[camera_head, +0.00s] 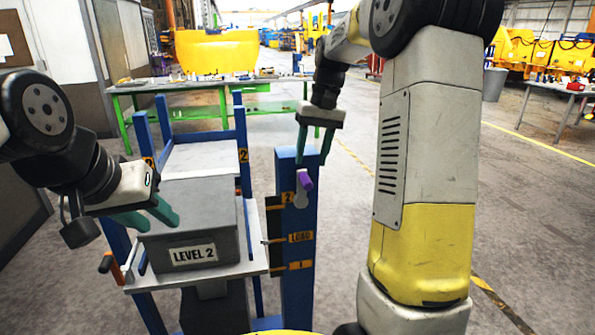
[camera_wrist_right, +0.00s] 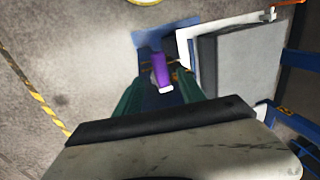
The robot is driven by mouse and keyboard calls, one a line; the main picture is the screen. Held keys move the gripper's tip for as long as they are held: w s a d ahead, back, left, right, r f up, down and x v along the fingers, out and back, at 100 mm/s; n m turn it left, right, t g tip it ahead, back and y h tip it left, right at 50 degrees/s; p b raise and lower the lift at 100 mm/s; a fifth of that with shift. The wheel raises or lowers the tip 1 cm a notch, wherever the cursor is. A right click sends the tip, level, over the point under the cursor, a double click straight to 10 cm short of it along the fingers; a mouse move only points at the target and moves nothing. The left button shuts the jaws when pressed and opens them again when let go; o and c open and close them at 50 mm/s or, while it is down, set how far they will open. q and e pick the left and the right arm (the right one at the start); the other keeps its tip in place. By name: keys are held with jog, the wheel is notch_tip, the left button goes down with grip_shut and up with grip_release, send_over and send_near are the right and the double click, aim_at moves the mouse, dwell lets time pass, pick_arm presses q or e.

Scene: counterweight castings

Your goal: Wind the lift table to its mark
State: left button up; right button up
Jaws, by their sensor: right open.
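The lift table has a light grey top (camera_head: 258,263) bearing a grey box (camera_head: 190,211) labelled "LEVEL 2". Beside it stands a blue post (camera_head: 298,263) with orange labels "2", "LOAD" and "1". The table top's right edge is near the lower labels; the exact pointer reading is unclear. A purple crank handle (camera_head: 304,181) is on the post, near a round pale hub. My right gripper (camera_head: 313,160) is open just above the handle; in the right wrist view the handle (camera_wrist_right: 160,68) shows between its fingers. My left gripper (camera_head: 163,225) is open and empty by the box's left side.
An orange-handled lever (camera_head: 110,265) sits at the table top's left edge. A padlock-like grey piece (camera_head: 80,232) hangs below my left wrist. A second grey top (camera_head: 205,157) between blue posts stands behind the box. A green workbench (camera_head: 215,86) is farther back.

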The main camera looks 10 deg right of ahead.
aim_at(307, 177)
jog(key=f, duration=0.3)
jog(key=a+f, duration=0.1)
jog(key=f, duration=0.2)
jog(key=shift+a, duration=0.1)
jog(key=shift+r, duration=0.1)
grip_shut()
dwell(1.1)
